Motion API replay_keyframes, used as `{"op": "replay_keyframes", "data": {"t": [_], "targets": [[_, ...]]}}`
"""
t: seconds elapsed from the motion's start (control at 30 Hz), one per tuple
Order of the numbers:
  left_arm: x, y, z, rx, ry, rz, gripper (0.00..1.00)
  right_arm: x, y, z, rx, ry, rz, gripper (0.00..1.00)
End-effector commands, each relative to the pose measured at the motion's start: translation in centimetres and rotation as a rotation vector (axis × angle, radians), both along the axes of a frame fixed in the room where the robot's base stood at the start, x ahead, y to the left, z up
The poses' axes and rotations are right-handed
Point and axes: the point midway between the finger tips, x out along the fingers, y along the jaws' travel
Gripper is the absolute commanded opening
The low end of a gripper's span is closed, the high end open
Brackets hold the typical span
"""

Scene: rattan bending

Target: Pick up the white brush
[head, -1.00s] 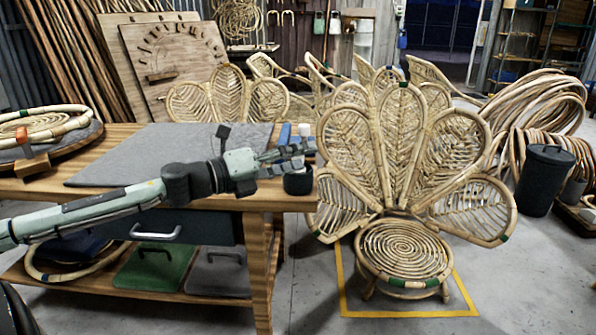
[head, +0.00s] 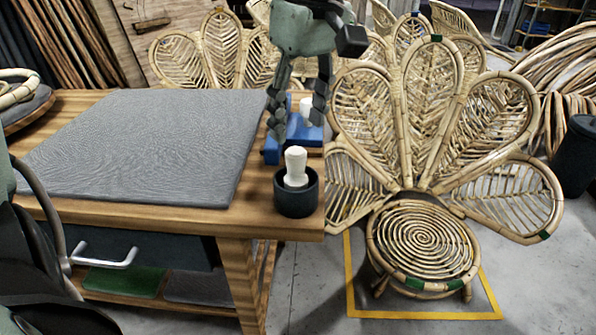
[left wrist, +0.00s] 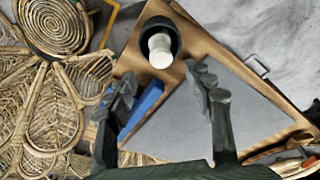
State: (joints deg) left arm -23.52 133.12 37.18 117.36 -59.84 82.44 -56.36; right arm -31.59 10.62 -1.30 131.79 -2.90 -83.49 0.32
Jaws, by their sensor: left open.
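The white brush shows as a pale, rounded handle (head: 296,165) standing upright in a dark cup (head: 295,199) at the table's right end. Its lower part is hidden inside the cup. In the left wrist view the handle (left wrist: 160,48) sits in the dark cup (left wrist: 175,27), beyond the fingertips. My left gripper (head: 298,122) is open and empty, pointing down above the table near the cup, with its fingers apart from the handle. Its spread fingers also show in the left wrist view (left wrist: 163,82). My right gripper is not in view.
A blue block (head: 271,151) lies behind the cup, with a small white thing (head: 306,108) partly hidden by a finger. A grey mat (head: 140,145) covers much of the wooden table (head: 270,222). A rattan peacock chair (head: 420,245) stands close on the right.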

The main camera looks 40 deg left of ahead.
Motion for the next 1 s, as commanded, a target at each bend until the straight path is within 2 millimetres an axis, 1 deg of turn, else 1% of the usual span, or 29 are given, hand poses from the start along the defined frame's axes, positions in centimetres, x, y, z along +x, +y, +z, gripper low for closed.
{"op": "replay_keyframes", "data": {"t": [0.13, 0.27, 0.37, 0.5, 0.6, 0.8, 0.83, 1.0], "targets": [[-0.1, 0.3, -1.8, 0.003, 0.006, -0.001, 0.52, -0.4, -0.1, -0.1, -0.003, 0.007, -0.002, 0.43], [-0.1, 0.3, -3.2, 0.001, 0.006, -0.001, 0.52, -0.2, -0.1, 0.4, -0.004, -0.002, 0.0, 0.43], [-0.2, 0.3, -4.8, 0.0, 0.007, 0.0, 0.52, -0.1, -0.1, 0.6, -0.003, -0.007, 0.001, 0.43], [-0.1, 0.5, -6.7, -0.001, 0.004, 0.003, 0.52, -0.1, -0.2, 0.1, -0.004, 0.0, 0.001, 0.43], [-0.1, 0.6, -7.3, -0.002, 0.002, 0.002, 0.52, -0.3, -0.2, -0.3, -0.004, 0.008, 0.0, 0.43], [0.0, 0.6, -7.4, -0.001, 0.001, 0.003, 0.52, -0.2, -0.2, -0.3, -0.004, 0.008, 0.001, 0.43], [0.0, 0.6, -7.4, -0.001, 0.001, 0.003, 0.51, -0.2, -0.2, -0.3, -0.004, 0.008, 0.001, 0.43], [0.0, 0.6, -7.4, -0.002, 0.001, 0.003, 0.3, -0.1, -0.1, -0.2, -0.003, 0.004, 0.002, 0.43]]}}
